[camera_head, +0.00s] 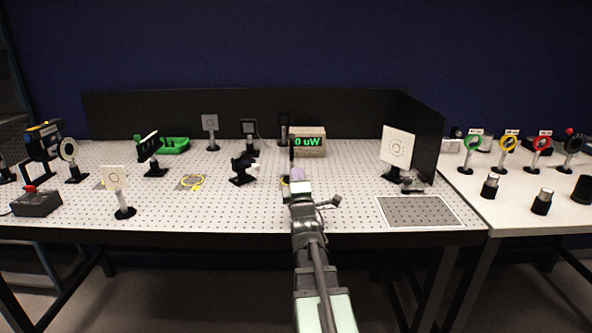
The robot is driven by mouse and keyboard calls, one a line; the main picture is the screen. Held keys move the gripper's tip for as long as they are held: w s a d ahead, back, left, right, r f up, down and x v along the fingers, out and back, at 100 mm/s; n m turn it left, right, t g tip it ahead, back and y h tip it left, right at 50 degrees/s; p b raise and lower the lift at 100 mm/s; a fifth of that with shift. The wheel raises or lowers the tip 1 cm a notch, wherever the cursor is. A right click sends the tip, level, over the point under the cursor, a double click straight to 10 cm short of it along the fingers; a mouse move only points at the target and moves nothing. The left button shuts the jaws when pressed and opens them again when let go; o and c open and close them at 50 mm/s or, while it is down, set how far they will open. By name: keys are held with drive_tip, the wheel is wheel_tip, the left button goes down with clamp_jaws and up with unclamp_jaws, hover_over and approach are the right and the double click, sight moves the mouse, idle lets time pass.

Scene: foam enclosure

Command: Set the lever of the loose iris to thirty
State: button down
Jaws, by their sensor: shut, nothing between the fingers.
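I cannot tell for certain which thing is the loose iris. A dark ring on a post with a small red knob on top (572,143) stands at the far right of the side table; it looks most like an iris with a lever. No scale or number is readable on either. My gripper (298,183) is over the middle of the perforated table, far from both rings. It is shut and empty; its fingertips are small and partly hidden by my arm.
Green, yellow and red rings (511,141) on posts and several black cylinders (542,201) share the side table. A display reading "0 uW" (308,141) stands behind my gripper. White target cards (397,147) flank it. A framed grid plate (418,211) lies front right.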

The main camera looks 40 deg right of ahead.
sight(292, 140)
drive_tip(key=p+x, duration=0.4)
drive_tip(key=x, duration=0.8)
drive_tip(key=shift+w, duration=0.15)
